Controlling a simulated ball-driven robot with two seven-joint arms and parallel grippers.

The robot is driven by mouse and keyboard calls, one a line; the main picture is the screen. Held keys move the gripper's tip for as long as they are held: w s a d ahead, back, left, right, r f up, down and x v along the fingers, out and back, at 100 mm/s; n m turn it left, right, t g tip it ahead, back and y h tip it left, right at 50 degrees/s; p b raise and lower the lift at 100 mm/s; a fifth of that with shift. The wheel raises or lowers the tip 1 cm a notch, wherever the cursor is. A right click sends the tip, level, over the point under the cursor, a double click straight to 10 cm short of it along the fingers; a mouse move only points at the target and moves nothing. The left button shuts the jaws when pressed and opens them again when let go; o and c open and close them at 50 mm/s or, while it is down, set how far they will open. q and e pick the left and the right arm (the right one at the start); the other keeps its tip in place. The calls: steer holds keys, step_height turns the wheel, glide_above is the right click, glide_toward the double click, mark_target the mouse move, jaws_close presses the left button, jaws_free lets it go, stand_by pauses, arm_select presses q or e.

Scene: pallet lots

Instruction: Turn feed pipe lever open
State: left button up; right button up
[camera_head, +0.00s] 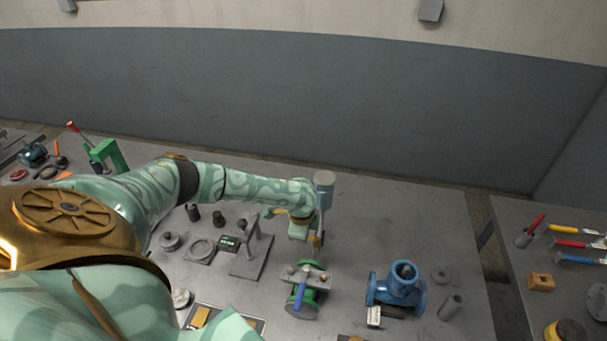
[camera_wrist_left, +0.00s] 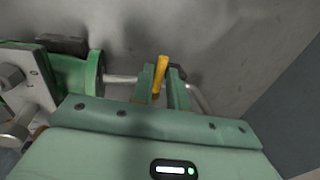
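My left gripper (camera_head: 316,240) reaches down over the bench behind a green flanged valve body (camera_head: 303,303). In the left wrist view a yellow lever (camera_wrist_left: 160,74) stands between the two fingers of this gripper (camera_wrist_left: 165,85). The fingers are close on both sides of it, but I cannot tell whether they press on it. A thin metal pipe (camera_wrist_left: 120,79) runs from the green flange (camera_wrist_left: 97,72) towards the fingers. My right gripper is not in view.
A blue valve (camera_head: 398,285) stands on the bench right of the green one, with a metal cylinder (camera_head: 450,307) beside it. A stand with a plate (camera_head: 250,258) is to the left. The bench at the back right is clear.

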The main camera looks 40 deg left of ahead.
arm_select(q)
jaws_close()
